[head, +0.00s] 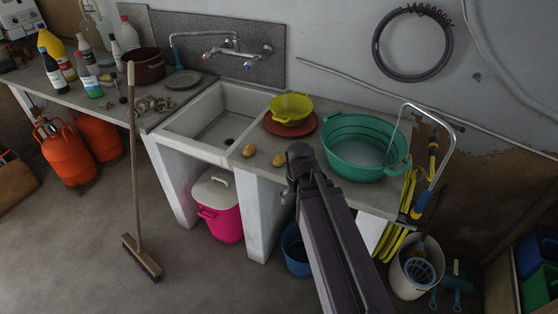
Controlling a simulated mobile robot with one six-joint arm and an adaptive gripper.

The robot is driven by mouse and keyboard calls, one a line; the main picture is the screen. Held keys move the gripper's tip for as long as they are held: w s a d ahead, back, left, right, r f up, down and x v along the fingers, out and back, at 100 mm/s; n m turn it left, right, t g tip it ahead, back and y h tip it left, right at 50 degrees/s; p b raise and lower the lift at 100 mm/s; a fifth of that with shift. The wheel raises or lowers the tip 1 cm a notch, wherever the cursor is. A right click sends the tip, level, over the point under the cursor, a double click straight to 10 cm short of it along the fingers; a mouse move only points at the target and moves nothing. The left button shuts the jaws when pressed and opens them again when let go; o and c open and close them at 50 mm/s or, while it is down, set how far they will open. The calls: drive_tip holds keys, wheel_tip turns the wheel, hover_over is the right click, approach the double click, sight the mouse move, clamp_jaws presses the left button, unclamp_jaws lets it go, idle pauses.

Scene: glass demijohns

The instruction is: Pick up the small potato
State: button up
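Two brown potatoes lie apart on the counter between the sink and my arm. The left potato (249,150) is close to the sink's right edge. The right potato (279,159) lies just left of the dark end of my arm. They look close in size; the left one seems slightly smaller, but I cannot tell surely. My arm rises from the bottom of the head view to the counter's front edge. No gripper fingers show.
The sink (220,118) is left of the potatoes. Behind them a yellow colander (291,108) sits on a red plate (308,128). A green basin (362,148) stands to the right. A broom (134,160) leans against the counter at left.

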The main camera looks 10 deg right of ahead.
drive_tip(key=w+r+m+p, duration=0.3)
drive_tip(key=w+m, duration=0.6)
drive_tip(key=w, duration=0.5)
wheel_tip(320, 180, up, 2)
drive_tip(key=r+m+p, duration=0.1)
drive_tip(key=m+p, duration=0.1)
drive_tip(key=m, duration=0.9)
hover_over(279, 156)
drive_tip(key=shift+s+d+f, duration=0.15)
drive_tip(key=shift+f, duration=0.1)
drive_tip(key=shift+f, duration=0.1)
wheel_tip(279, 156, down, 8)
drive_tip(key=b, duration=0.8)
drive_tip(key=shift+f, duration=0.25)
drive_tip(key=shift+f+b, duration=0.1)
drive_tip(key=shift+b, duration=0.2)
wheel_tip(279, 156, down, 5)
drive_tip(key=b, duration=0.5)
